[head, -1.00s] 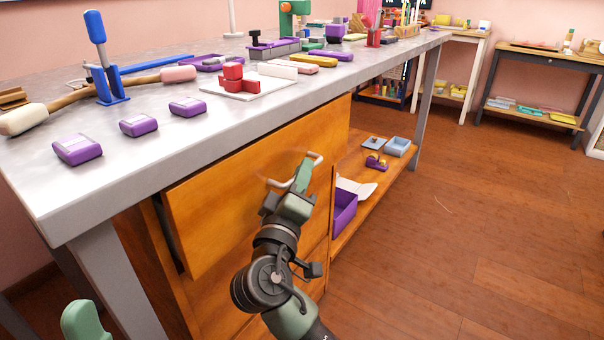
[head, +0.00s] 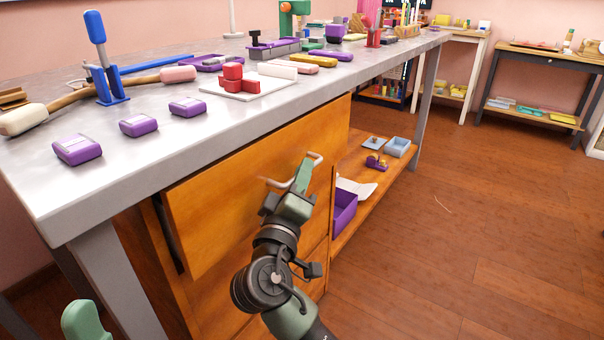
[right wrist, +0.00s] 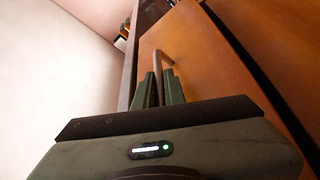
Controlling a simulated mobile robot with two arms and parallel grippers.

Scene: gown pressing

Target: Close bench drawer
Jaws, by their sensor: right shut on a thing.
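The bench drawer (head: 235,195) has an orange-brown wooden front under the grey bench top. Its front stands slightly out from the cabinet, with a dark gap along its left edge. The drawer's pale bar handle (head: 318,158) is near the right part of the front. My right gripper (head: 302,178) is shut on this handle. In the right wrist view, the green fingers (right wrist: 161,88) are on either side of the handle (right wrist: 160,58), in front of the drawer face (right wrist: 200,50). A green rounded part of mine shows at the lower left of the head view; my left gripper's jaws cannot be made out.
The bench top (head: 120,190) holds purple blocks (head: 138,125), a blue upright tool (head: 98,50) and red pieces on a white plate (head: 262,88). A low shelf right of the drawer holds a purple bin (head: 344,208). The wooden floor (head: 460,230) at right is clear.

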